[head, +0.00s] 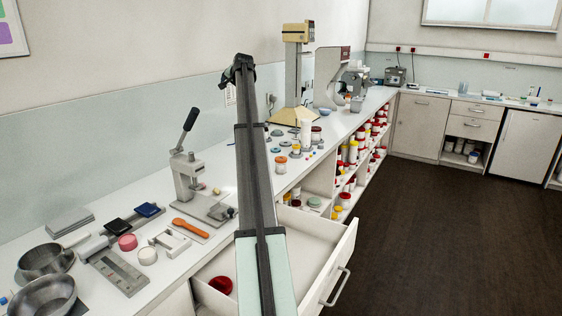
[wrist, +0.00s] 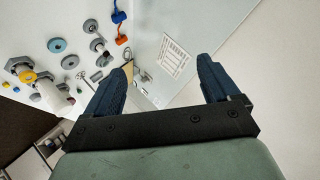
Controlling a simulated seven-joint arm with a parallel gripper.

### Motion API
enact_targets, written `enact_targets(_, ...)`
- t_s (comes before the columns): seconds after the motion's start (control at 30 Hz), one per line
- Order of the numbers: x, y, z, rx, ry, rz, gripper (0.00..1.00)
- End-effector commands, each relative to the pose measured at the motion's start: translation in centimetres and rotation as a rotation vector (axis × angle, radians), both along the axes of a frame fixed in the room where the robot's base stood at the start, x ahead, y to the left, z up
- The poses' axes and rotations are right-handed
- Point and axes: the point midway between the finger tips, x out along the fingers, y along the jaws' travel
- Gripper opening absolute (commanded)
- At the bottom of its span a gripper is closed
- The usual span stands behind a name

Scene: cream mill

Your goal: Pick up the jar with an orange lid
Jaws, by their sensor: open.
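A small jar with an orange lid (head: 281,164) stands upright on the counter, to the right of my raised arm in the head view. In the wrist view, a jar with a yellow-orange top (wrist: 28,77) shows at the left; I cannot tell if it is the same jar. My gripper (wrist: 166,64) is open and empty, its two dark blue fingers spread wide. In the head view my gripper (head: 240,68) is at the upper end of the arm, high above the counter and apart from the jar.
Several small discs and jars stand near the orange-lidded jar. A lever press (head: 187,175), an orange spoon-like tool (head: 190,228) and metal bowls (head: 45,262) are on the nearer counter. An open drawer (head: 338,262) juts out below. Shelves of jars line the counter front.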

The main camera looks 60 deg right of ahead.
Motion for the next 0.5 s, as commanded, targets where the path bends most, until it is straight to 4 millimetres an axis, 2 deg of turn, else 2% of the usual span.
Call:
enact_targets(0.03, -1.2, -1.8, -2.8, 0.061, 0.074, -0.018, 0.89)
enact_targets(0.1, -3.4, -3.4, -6.4, 0.151, 0.182, -0.045, 0.89)
enact_targets(0.2, -7.1, -5.3, -11.3, 0.285, 0.331, -0.093, 0.89)
enact_targets(0.3, -10.9, -6.7, -15.3, 0.413, 0.467, -0.146, 0.89)
enact_targets(0.4, -14.2, -7.5, -18.3, 0.521, 0.580, -0.197, 0.89)
enact_targets(0.5, -16.7, -7.9, -20.0, 0.603, 0.663, -0.237, 0.89)
